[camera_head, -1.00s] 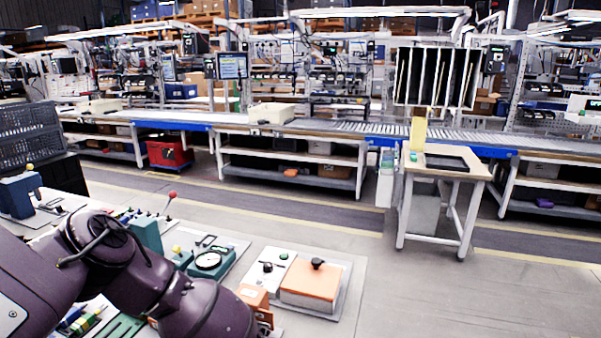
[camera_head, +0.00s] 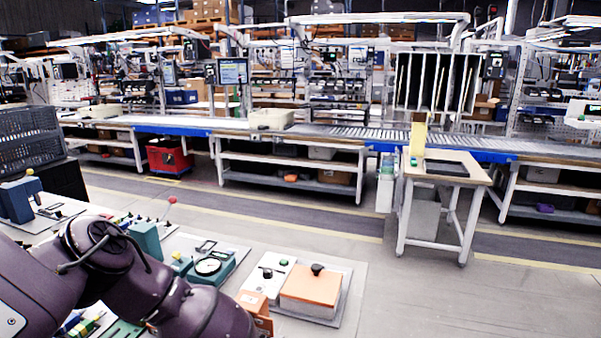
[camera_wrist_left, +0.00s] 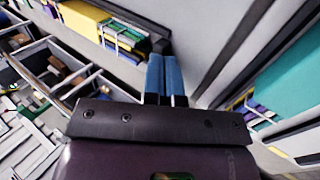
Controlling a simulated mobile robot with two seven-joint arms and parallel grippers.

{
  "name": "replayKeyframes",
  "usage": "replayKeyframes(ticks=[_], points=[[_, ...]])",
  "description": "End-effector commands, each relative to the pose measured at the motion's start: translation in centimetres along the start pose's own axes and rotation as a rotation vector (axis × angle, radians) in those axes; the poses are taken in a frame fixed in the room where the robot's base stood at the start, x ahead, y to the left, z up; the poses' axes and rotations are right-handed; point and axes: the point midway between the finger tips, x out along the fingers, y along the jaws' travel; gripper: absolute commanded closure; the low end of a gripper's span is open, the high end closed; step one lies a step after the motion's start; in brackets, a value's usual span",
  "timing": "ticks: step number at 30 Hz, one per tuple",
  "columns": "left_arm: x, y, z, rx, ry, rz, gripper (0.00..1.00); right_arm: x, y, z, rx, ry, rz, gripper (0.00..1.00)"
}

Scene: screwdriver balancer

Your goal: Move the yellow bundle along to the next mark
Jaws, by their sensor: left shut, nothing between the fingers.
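My left gripper (camera_wrist_left: 164,80) shows in the left wrist view with its two blue fingers close together, shut and empty. A yellow piece (camera_wrist_left: 84,19) lies beyond the fingertips to the upper left, beside a rack of coloured items; I cannot tell whether it is the bundle. In the head view my purple left arm crosses the lower left and hides part of the bench; its gripper is not visible there. Small yellow, green and blue pieces (camera_head: 88,322) show beside the arm at the bottom edge. No mark is clearly seen. My right gripper is in neither view.
An orange-topped box (camera_head: 311,290) and a teal dial unit (camera_head: 210,266) sit on the near bench right of my arm. A lever with a red knob (camera_head: 172,200) rises behind. A white-legged table (camera_head: 440,180) stands across the open grey floor.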

Motion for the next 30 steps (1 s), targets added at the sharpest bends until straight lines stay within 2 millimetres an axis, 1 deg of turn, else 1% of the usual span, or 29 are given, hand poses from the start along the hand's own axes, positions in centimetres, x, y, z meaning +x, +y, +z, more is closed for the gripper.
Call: replayKeyframes(ticks=[15,24,30], points=[[0.0,0.1,0.0,0.0,0.0,0.0,1.0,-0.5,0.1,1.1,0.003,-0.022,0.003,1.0],[0.8,1.3,0.0,-0.001,0.001,0.002,1.0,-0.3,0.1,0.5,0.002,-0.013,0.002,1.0],[0.9,1.4,0.0,-0.002,0.002,0.006,1.0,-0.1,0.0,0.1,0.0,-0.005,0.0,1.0]])
